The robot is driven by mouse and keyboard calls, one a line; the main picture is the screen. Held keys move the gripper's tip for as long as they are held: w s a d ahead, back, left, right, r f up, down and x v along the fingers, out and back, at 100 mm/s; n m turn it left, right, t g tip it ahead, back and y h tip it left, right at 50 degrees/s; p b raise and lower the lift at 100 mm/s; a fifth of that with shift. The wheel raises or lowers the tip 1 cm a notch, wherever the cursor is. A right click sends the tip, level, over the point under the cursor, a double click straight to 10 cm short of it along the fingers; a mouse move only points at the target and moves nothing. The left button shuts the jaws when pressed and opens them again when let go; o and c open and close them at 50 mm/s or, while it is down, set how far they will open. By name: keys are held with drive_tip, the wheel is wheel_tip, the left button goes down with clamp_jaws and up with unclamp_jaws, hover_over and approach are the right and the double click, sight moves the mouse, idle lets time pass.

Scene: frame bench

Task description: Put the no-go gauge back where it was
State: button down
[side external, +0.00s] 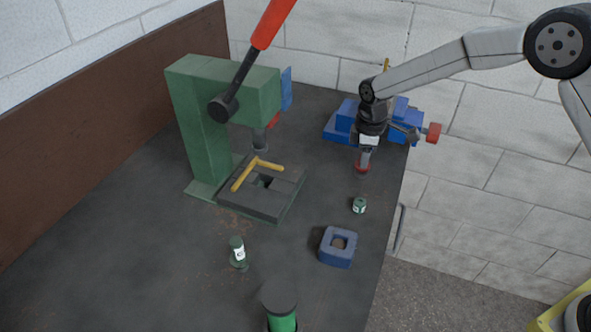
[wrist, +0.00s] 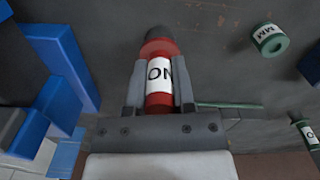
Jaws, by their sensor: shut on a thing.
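The no-go gauge (wrist: 158,100) is a red cylinder with a dark end and a white label, of which the letters "ON" show. My gripper (wrist: 160,78) is shut on it, one finger on each side of the red body. In the side view my gripper (side external: 366,152) points down near the right edge of the bench, in front of the blue stepped blocks. The red gauge (side external: 361,168) shows below it, above the bench top. The place it came from cannot be told from these frames.
A small green labelled part (side external: 359,206), a blue square-holed block (side external: 337,258) and a green gauge (side external: 237,252) are in front. A green press (side external: 205,130) stands left.

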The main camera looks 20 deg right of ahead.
drive_tip(key=shift+f, duration=0.15)
drive_tip(key=shift+c, duration=2.3)
unclamp_jaws()
wheel_tip(320, 180, up, 12)
drive_tip(key=shift+r, duration=0.2)
drive_tip(key=s+d+f+m+t, duration=0.1)
drive_tip(key=s+m, duration=0.3)
drive_tip(key=s, duration=0.4)
drive_tip(key=s+d+f+m, duration=0.2)
drive_tip(key=s+d+m, duration=0.1)
drive_tip(key=s, duration=0.5)
drive_tip(key=s+d+f+m+t, duration=0.1)
drive_tip(key=s+d+m, duration=0.3)
drive_tip(key=s, duration=0.5)
drive_tip(key=shift+d+f+m+t, duration=0.25)
drive_tip(key=shift+f+m+t, duration=0.05)
drive_tip(key=shift+f, duration=0.25)
